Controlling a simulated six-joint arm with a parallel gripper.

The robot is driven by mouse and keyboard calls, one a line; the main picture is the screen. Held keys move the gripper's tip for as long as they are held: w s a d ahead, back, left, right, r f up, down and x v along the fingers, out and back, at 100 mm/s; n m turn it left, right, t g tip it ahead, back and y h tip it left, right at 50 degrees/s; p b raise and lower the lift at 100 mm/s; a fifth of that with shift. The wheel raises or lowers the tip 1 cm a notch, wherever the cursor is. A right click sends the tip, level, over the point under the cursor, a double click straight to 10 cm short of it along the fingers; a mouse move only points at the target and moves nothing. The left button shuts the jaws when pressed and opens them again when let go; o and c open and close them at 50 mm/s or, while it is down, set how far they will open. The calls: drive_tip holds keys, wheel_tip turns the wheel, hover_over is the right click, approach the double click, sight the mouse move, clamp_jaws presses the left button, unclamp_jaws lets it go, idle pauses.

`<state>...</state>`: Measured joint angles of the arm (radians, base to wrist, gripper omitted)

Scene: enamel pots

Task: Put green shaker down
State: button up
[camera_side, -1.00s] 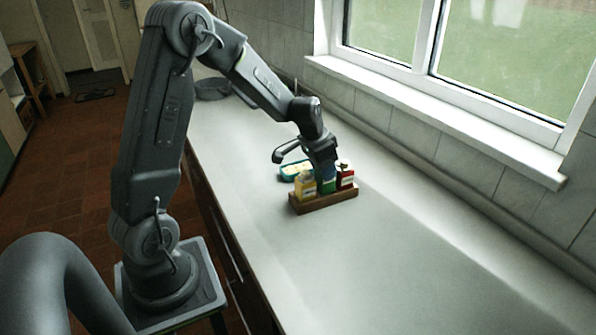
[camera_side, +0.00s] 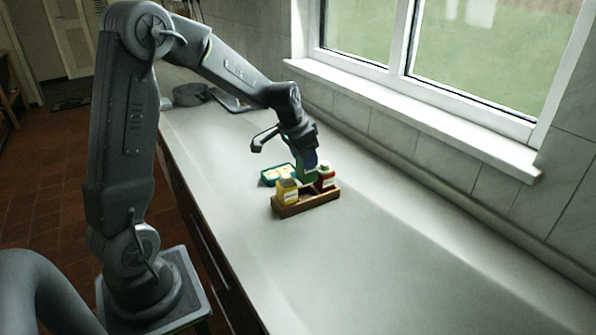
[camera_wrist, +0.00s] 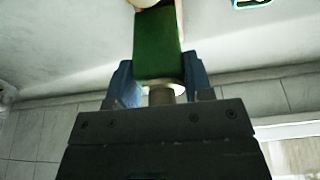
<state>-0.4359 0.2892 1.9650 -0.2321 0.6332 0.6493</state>
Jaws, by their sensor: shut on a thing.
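The green shaker (camera_wrist: 158,45) is between the blue fingers of my gripper (camera_wrist: 158,78) in the wrist view, with its pale cap end toward the gripper body. In the side view my gripper (camera_side: 308,162) is above the wooden rack (camera_side: 308,203), and the green shaker (camera_side: 306,176) shows small and partly hidden below the fingers. It appears raised above the rack's middle, between the yellow shaker (camera_side: 287,192) at the left end and the red shaker (camera_side: 326,178) at the right end.
A teal tray (camera_side: 266,181) with pale yellow pieces lies just behind the rack. Dark pans (camera_side: 190,95) stand at the far end of the counter. The window wall runs along the right. The counter in front of the rack is clear.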

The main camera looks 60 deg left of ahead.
wheel_tip(320, 180, up, 9)
drive_tip(key=shift+a, duration=0.15)
drive_tip(key=w+a, duration=0.2)
drive_tip(key=a, duration=1.7)
drive_tip(key=shift+n, duration=0.3)
drive_tip(key=shift+w+d+f, duration=1)
drive_tip(key=shift+w+f, duration=0.55)
drive_tip(key=shift+f, duration=1.2)
drive_tip(key=shift+w+d+f, duration=0.95)
drive_tip(key=shift+w+f, duration=0.6)
drive_tip(key=shift+f, duration=1.15)
drive_tip(key=shift+w+d+f, duration=1)
drive_tip(key=shift+w+f, duration=0.55)
drive_tip(key=shift+f, duration=1.2)
